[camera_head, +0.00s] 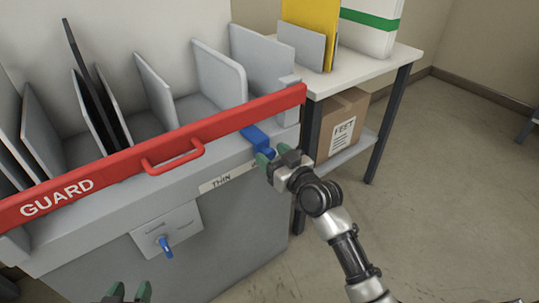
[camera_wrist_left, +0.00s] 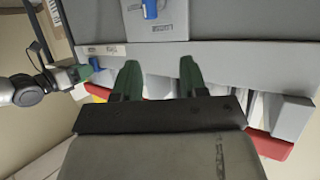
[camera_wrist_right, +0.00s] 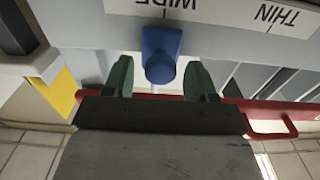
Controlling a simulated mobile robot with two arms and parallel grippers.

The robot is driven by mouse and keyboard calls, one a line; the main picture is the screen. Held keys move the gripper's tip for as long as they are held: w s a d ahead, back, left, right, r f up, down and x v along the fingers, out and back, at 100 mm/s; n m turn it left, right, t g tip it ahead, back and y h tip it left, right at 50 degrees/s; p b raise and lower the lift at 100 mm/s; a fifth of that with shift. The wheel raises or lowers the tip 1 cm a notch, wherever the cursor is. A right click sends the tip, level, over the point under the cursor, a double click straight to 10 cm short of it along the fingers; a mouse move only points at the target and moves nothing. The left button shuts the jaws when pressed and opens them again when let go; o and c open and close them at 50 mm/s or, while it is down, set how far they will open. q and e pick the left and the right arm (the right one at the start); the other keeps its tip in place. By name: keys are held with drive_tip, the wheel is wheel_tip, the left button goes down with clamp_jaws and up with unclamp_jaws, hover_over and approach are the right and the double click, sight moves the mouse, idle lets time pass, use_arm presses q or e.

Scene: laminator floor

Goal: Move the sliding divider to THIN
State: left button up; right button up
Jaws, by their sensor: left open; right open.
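The blue handle of the sliding divider (camera_head: 254,136) sticks out below the red guard bar, near the right end of the grey machine. In the right wrist view the blue handle (camera_wrist_right: 161,53) sits by the WIDE mark, with THIN (camera_wrist_right: 272,14) farther right. My right gripper (camera_head: 273,160) is at the handle. Its open fingers (camera_wrist_right: 160,76) stand on both sides of the handle with gaps visible. The label strip (camera_head: 228,177) shows THIN in the head view; its WIDE end is mostly hidden by my gripper. My left gripper (camera_head: 130,292) is open and empty, low in front of the machine.
The red guard bar (camera_head: 105,167) with a red handle spans the machine's front edge above the strip. Several grey plates stand behind it. A small panel with a blue lever (camera_head: 166,246) is below. A side table (camera_head: 372,69) with a box underneath stands right; floor beyond is clear.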

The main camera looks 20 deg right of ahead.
sight(217, 164)
use_arm(q)
drive_tip(key=shift+w+d+r+t, duration=0.2)
drive_tip(key=shift+w+r+t, duration=0.1)
drive_tip(key=shift+r, duration=0.2)
use_arm(e)
drive_tip(key=shift+x, duration=0.8)
drive_tip(key=shift+a, duration=0.1)
clamp_jaws()
